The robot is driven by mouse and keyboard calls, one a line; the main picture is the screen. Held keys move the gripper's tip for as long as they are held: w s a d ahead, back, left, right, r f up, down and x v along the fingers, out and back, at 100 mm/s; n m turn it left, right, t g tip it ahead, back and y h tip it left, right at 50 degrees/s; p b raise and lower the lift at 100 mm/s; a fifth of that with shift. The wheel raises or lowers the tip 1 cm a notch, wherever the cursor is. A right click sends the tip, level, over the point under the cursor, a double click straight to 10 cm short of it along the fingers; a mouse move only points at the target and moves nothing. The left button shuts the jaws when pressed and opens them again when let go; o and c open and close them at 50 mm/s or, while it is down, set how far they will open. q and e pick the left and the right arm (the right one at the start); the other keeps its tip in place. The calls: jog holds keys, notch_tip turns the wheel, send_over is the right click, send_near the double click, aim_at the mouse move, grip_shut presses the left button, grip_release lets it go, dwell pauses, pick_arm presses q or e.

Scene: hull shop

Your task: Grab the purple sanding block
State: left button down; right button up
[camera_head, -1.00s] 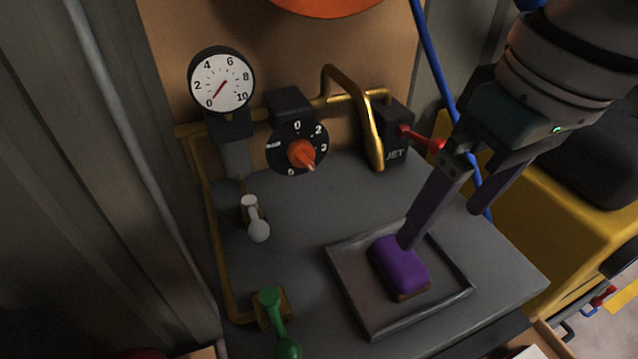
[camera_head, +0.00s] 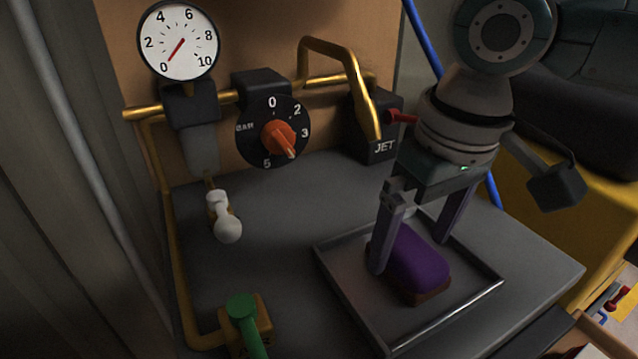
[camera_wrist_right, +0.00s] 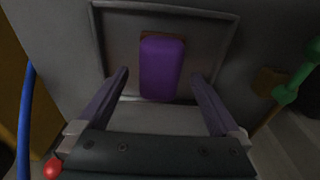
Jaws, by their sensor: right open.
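The purple sanding block (camera_head: 417,257) lies in a shallow grey metal tray (camera_head: 345,303) on the bench, its brown underside showing along the lower edge. My right gripper (camera_head: 408,258) is open, pointing down, with one finger on each side of the block in the head view. In the right wrist view the block (camera_wrist_right: 162,68) appears ahead of the open fingers (camera_wrist_right: 160,75), centred between them, with a gap on both sides. I cannot tell how far the fingertips are above the tray. My left gripper is not in view.
A gauge (camera_head: 178,42), a dial with an orange knob (camera_head: 279,138) and a brass pipe (camera_head: 345,75) stand behind the tray. A white-handled valve (camera_head: 224,222) and a green-handled valve (camera_head: 243,314) are at the left. The bench between them and the tray is clear.

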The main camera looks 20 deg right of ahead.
notch_tip(320, 180, down, 2)
jog(key=shift+w+f, duration=0.1)
jog(key=shift+w, duration=0.05)
jog(key=shift+c, duration=0.2)
jog(key=c, duration=1.4)
